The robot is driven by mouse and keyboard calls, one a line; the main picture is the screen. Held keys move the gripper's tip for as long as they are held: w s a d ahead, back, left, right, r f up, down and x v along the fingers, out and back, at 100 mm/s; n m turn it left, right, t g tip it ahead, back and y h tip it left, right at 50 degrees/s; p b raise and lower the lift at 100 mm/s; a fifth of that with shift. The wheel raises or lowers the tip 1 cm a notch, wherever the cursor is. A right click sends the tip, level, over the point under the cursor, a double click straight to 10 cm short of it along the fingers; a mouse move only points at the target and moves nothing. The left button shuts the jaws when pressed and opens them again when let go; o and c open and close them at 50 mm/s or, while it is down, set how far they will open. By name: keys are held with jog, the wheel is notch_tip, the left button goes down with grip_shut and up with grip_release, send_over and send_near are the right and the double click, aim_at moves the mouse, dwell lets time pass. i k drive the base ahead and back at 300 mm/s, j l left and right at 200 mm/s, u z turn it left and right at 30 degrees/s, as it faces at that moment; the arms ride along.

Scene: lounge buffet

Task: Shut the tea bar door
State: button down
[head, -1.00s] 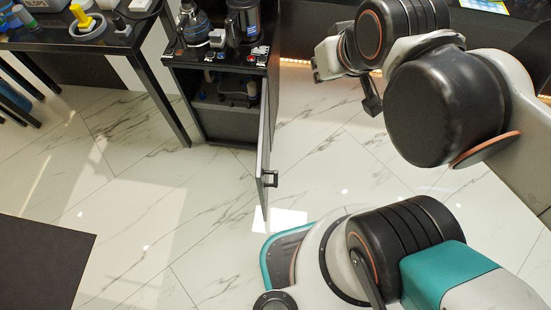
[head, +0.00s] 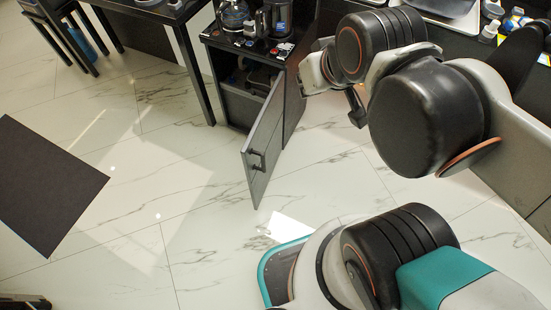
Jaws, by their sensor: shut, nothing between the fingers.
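The tea bar (head: 294,112) is a small black cabinet at the upper middle of the head view, with kettles on its top. Its grey door (head: 264,150) stands open, swung out toward me, with a dark handle (head: 257,160) near its free edge. Part of the dark inside shows to the left of the door. My gripper (head: 356,108) is to the right of the door, apart from it, pointing down. It is shut and empty. My own arm hides part of the gripper and the area behind it.
A black table (head: 170,14) stands left of the tea bar, with a stool (head: 62,40) farther left. A dark mat (head: 45,180) lies on the left floor. A black counter (head: 455,42) with items runs along the upper right. The marble floor before the door is clear.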

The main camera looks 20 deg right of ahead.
aim_at(261, 150)
jog(key=k+z, duration=0.1)
jog(key=k, duration=0.3)
jog(key=k+l+z, duration=0.15)
jog(key=k, duration=0.3)
